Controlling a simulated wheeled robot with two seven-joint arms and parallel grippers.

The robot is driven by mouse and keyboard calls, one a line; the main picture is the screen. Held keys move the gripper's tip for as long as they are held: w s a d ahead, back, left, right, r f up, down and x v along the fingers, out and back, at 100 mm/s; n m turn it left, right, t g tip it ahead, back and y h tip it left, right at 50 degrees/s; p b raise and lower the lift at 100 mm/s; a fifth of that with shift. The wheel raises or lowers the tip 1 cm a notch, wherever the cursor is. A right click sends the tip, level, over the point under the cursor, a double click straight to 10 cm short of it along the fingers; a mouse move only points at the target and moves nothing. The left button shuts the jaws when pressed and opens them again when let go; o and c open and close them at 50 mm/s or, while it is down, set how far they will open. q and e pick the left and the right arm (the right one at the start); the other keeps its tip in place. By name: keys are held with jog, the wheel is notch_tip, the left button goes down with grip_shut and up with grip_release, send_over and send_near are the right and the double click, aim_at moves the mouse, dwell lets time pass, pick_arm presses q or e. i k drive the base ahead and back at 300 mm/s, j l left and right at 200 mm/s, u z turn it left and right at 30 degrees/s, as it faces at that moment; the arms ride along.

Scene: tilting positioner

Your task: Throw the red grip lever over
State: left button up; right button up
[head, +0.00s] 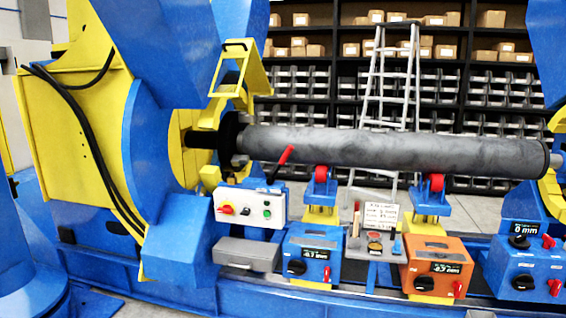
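A lever with a red grip (285,155) stands in front of the left end of the grey cylinder, just above the white control panel. Its dark shaft slants up to the right, and the red grip is at the upper end. The grey cylinder (390,148) lies level across the machine, held at the left by a dark chuck (230,138) beside the yellow and blue positioner body (80,130). Neither of my grippers shows in the head view, so nothing is seen touching the lever.
Below stand a white control panel (232,208), a blue box (305,257), a small grey console (372,244), an orange box (420,280) and another blue box (510,275). Red rollers (321,174) sit under the cylinder. A ladder (398,80) and shelves are behind.

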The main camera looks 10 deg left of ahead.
aim_at(290, 147)
jog(key=i+l, duration=0.2)
jog(key=i, duration=0.3)
jog(key=i+l, duration=0.25)
jog(key=i, duration=0.25)
jog(key=i+l+u, duration=0.1)
jog(key=i, duration=0.4)
jog(key=i+l, duration=0.35)
jog(key=i, duration=0.15)
jog(key=i+l, duration=0.25)
jog(key=i, duration=0.25)
